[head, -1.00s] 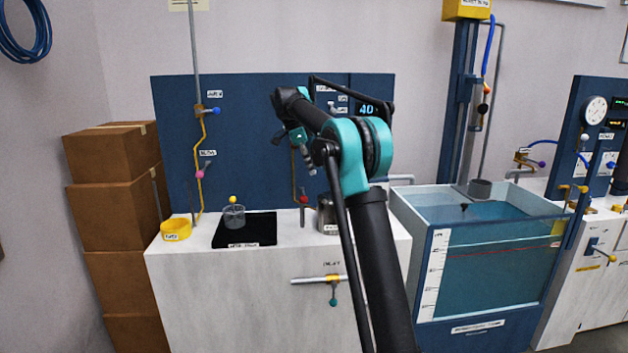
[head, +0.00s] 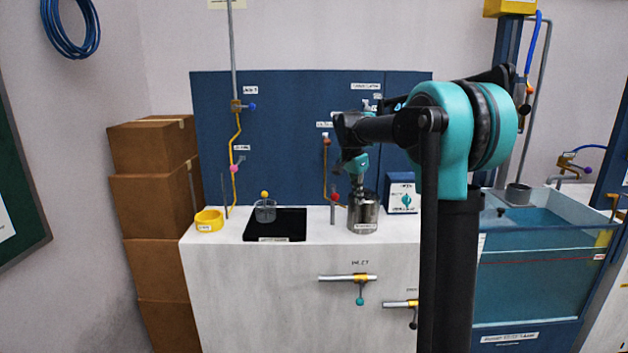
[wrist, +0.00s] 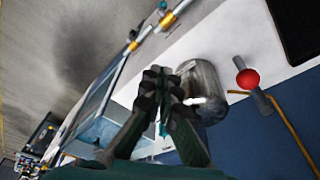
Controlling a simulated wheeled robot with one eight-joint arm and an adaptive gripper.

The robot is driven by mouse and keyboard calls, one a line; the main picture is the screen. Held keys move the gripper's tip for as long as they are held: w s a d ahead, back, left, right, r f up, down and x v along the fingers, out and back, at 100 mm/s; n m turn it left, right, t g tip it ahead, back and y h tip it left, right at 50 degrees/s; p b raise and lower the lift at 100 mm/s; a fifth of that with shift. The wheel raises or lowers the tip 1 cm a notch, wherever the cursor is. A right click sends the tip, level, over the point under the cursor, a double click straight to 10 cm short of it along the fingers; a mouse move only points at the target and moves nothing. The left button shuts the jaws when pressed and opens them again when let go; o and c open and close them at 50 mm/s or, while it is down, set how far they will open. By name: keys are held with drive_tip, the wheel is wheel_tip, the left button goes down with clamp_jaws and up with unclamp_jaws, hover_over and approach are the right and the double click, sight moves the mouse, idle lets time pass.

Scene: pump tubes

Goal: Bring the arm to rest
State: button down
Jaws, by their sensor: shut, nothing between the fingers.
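My arm reaches over the white bench (head: 260,300) in the head view, with its wrist hanging down in front of the blue panel. My gripper (head: 358,188) points downward close above the steel pot (head: 363,216); whether it touches the pot I cannot tell. In the wrist view my gripper (wrist: 163,85) has its fingers together with nothing held between them.
A red knob (head: 335,197) on a post stands close left of the pot. A black tray (head: 275,230) with a clear beaker (head: 265,213) and a yellow ring (head: 209,221) are farther left. A water tank (head: 545,260) stands right, with inlet pipe (head: 347,277) valves on the bench front.

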drive_tip(key=s+d+f+n+t, duration=0.1)
drive_tip(key=s+f+n, duration=0.2)
drive_tip(key=s+f, duration=0.4)
drive_tip(key=s+d+f+n+t+y, duration=0.1)
drive_tip(key=s+f+n, duration=0.3)
drive_tip(key=s+f, duration=0.4)
drive_tip(key=s+d+f+n+y, duration=0.1)
drive_tip(key=s+f+n, duration=0.3)
drive_tip(key=s, duration=1.4)
wheel_tip(320, 180, down, 4)
drive_tip(key=shift+s+d+r+t, duration=0.1)
drive_tip(key=shift+s+d+t, duration=0.2)
drive_tip(key=shift+d+t, duration=0.15)
drive_tip(key=c, duration=2.2)
unclamp_jaws()
